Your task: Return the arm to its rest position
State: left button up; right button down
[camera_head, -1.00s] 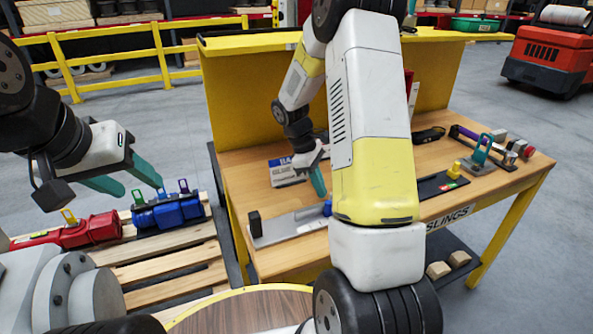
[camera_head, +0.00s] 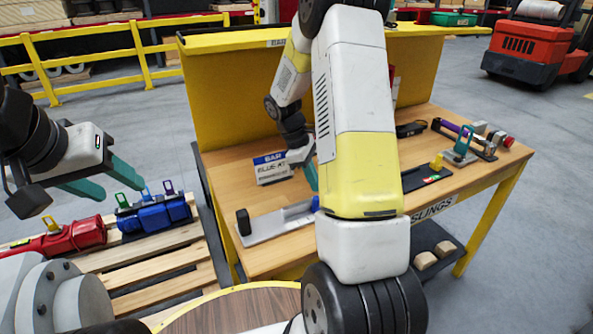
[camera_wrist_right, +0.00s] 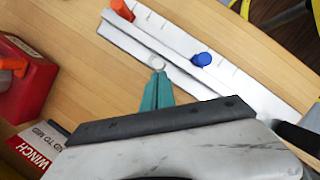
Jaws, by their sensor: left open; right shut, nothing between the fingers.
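My right arm reaches over the wooden workbench (camera_head: 222,165) in the head view. My right gripper (camera_head: 311,177) is above the bench, largely hidden behind my own arm. In the right wrist view its teal fingers (camera_wrist_right: 157,88) are shut together with nothing between them. Their tips appear beside a metal plate (camera_wrist_right: 190,62) with an orange knob (camera_wrist_right: 122,9) and a blue knob (camera_wrist_right: 201,59); I cannot tell their height above it. My left gripper (camera_head: 123,190) is open and empty at the left, seen over the floor and pallet side.
The plate (camera_head: 275,225) lies near a labelled box (camera_head: 271,168) on the bench. A yellow back panel (camera_head: 230,95) stands behind. Red (camera_head: 75,236) and blue (camera_head: 158,214) valve units rest on a pallet (camera_head: 150,270). A purple-handled tool (camera_head: 463,138) lies at the bench's right.

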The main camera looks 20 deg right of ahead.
jog(key=v, duration=0.8)
jog(key=s+a+r+m+t+y, duration=0.3)
jog(key=s+a+r+m+t, duration=0.15)
jog(key=s+r, duration=0.55)
jog(key=s+a+r+m+t+y, duration=0.1)
jog(key=s+a+r+m+t, duration=0.1)
jog(key=s, duration=0.3)
jog(key=s+a+r+m+t+y, duration=0.1)
jog(key=s+a+r+m+t, duration=0.1)
jog(key=s, duration=0.4)
jog(key=shift+a+r+m+y, duration=0.4)
jog(key=shift+a+r+m, duration=0.35)
jog(key=shift+a+r, duration=0.3)
jog(key=shift+a+f, duration=0.1)
